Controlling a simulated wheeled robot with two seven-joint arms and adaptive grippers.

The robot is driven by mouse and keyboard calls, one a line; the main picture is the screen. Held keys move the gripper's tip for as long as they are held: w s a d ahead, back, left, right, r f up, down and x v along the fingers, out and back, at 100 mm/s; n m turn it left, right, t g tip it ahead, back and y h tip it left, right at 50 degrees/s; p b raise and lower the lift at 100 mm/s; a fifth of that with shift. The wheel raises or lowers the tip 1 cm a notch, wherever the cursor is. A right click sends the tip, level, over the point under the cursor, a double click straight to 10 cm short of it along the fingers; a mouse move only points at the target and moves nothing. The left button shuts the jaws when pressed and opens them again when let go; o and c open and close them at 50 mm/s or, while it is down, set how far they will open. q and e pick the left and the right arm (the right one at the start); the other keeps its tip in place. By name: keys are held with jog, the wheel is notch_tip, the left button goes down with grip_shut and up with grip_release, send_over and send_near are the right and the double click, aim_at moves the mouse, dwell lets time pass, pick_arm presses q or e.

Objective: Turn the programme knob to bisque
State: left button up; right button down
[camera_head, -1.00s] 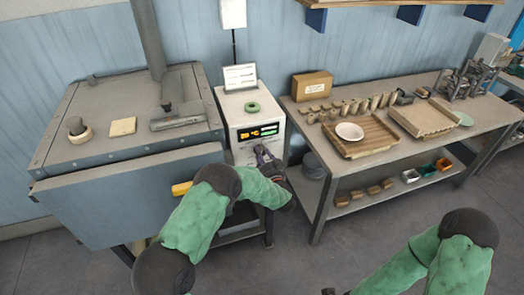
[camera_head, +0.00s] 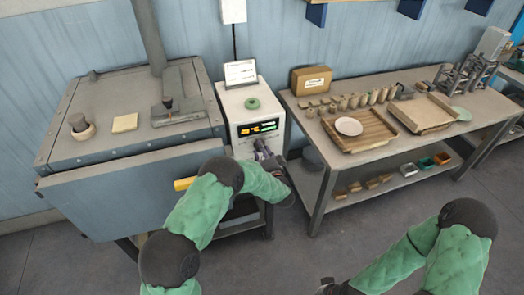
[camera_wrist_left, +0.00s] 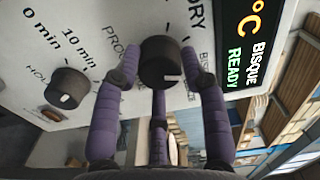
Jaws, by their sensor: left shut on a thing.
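The programme knob (camera_wrist_left: 160,62) is a dark round knob on the white control box (camera_head: 237,100). In the left wrist view my left gripper (camera_wrist_left: 160,75) has its purple fingers closed on both sides of it. The printed label beside that finger is partly hidden, so I cannot tell exactly what the mark lines up with. The display (camera_wrist_left: 245,50) shows "BISQUE" and "READY" in lit letters. In the head view the left gripper (camera_head: 264,150) is at the box front. My right gripper (camera_head: 326,287) is barely visible at the bottom edge.
The grey kiln (camera_head: 130,185) stands left of the box. A workbench (camera_head: 390,150) with trays and pottery stands to the right.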

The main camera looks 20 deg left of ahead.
pick_arm(q)
jog(key=o, duration=1.2)
jog(key=shift+c, duration=0.2)
jog(key=v, duration=1.2)
jog(key=shift+f, duration=0.1)
